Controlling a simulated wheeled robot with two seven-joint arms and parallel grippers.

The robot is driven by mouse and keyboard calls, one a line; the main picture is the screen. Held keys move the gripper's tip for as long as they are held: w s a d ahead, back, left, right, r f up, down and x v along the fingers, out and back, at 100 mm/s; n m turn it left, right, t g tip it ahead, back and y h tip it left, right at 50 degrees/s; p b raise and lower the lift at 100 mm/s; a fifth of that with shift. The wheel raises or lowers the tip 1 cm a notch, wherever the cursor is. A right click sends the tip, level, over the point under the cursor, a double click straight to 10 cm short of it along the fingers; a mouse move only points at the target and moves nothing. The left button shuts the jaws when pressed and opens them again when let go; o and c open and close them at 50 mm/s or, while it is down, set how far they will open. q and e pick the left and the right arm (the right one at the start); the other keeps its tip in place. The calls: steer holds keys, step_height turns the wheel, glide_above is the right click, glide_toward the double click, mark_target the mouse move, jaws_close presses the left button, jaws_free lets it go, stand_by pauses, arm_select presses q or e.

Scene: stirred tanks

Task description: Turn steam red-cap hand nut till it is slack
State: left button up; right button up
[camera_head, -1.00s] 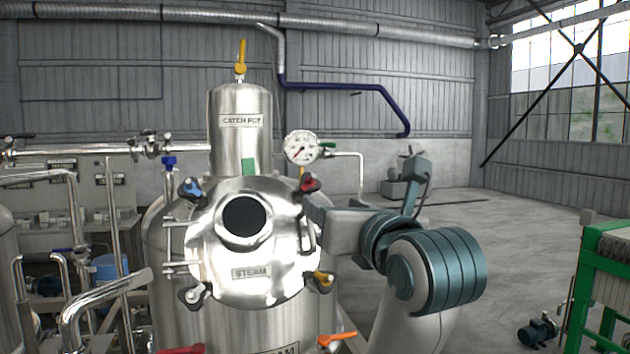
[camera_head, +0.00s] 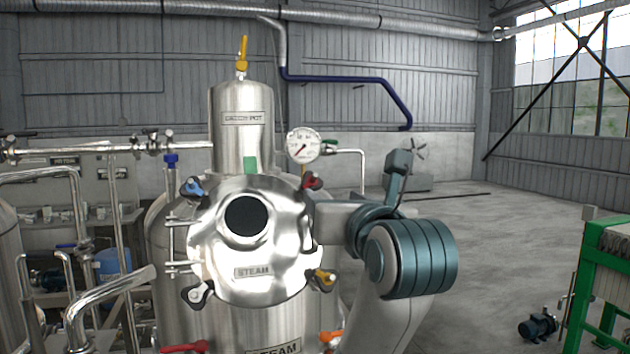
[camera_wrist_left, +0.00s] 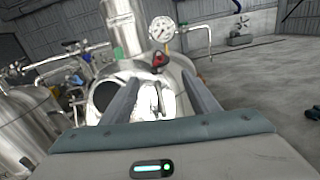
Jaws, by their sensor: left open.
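The red-cap hand nut (camera_head: 314,181) sits at the upper right rim of the round steel lid (camera_head: 215,262) marked STEAM. In the left wrist view the red-cap nut (camera_wrist_left: 159,58) shows beyond the fingertips, between their lines. My left gripper (camera_wrist_left: 160,78) is open and empty, with its two fingers apart and pointing toward the lid's right side. In the head view my left gripper (camera_head: 328,222) is just right of the lid and below the red nut; its fingertips are hard to make out there. I cannot tell whether it touches anything. My right gripper is not in view.
Other hand nuts on the lid rim are blue (camera_head: 194,187), yellow (camera_head: 323,279) and white (camera_head: 197,294). A pressure gauge (camera_head: 304,146) stands behind the red nut. A lid handle (camera_wrist_left: 160,98) shows between my fingers. Open floor (camera_head: 500,240) lies to the right.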

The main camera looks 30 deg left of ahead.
mark_target(313, 183)
arm_select(q)
steer(key=p+x, duration=0.5)
steer(key=x, duration=0.8)
steer(key=shift+r+p, duration=0.1)
steer(key=shift+p, duration=0.3)
steer(key=shift+w+a, duration=0.45)
steer(key=c, duration=1)
steer(key=shift+c, duration=0.2)
